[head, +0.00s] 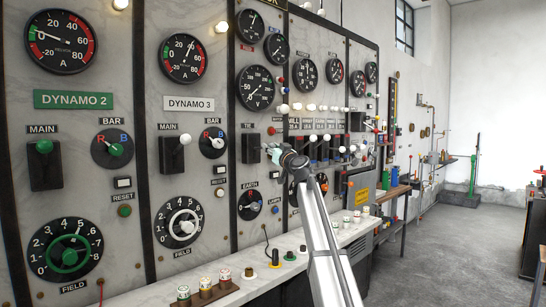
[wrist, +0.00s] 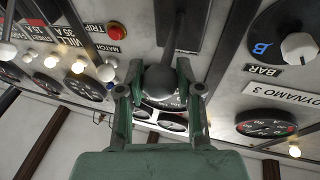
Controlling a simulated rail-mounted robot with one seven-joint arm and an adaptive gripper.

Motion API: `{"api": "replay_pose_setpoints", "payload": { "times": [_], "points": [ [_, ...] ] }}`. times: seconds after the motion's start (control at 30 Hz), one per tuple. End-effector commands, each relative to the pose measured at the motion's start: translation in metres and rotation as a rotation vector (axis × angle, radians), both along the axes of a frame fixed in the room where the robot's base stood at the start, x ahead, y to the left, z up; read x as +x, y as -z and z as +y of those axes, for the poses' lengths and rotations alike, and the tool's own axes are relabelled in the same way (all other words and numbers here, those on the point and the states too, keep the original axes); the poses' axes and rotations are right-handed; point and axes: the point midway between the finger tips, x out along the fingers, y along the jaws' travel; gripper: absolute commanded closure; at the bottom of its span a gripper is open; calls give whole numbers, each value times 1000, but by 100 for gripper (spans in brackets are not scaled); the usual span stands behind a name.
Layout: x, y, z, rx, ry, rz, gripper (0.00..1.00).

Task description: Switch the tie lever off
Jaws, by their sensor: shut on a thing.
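The tie lever's dark housing (head: 251,149) is on the panel right of DYNAMO 3, under a TIE label. In the wrist view, the lever's dark ball knob (wrist: 160,82) sits between the fingers of my gripper (wrist: 160,98), and its stem runs up the picture to a black plate (wrist: 183,22). My gripper is shut on the knob. In the head view, my gripper (head: 272,153) is at the right side of the housing, and the knob cannot be made out there. The lever's exact position is hard to tell.
The DYNAMO 3 main lever (head: 175,152) stands left of the tie lever. A red trip button (wrist: 117,32) and a row of feeder levers (head: 325,150) are close on the other side. The earth dial (head: 249,205) is below. A ledge (head: 230,291) with small items runs beneath the panels.

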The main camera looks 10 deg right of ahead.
Motion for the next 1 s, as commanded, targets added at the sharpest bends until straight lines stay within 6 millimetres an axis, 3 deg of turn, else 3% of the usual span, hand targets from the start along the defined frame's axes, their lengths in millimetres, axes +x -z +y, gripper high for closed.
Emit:
{"api": "replay_pose_setpoints", "payload": {
  "times": [0.03, 0.6, 1.0],
  "points": [
    [-1, 13, 1, -6, -1, 2, 100],
    [5, 58, 7, -6, -3, 4, 100],
    [12, 73, 13, -6, -4, 5, 100]
  ]
}}
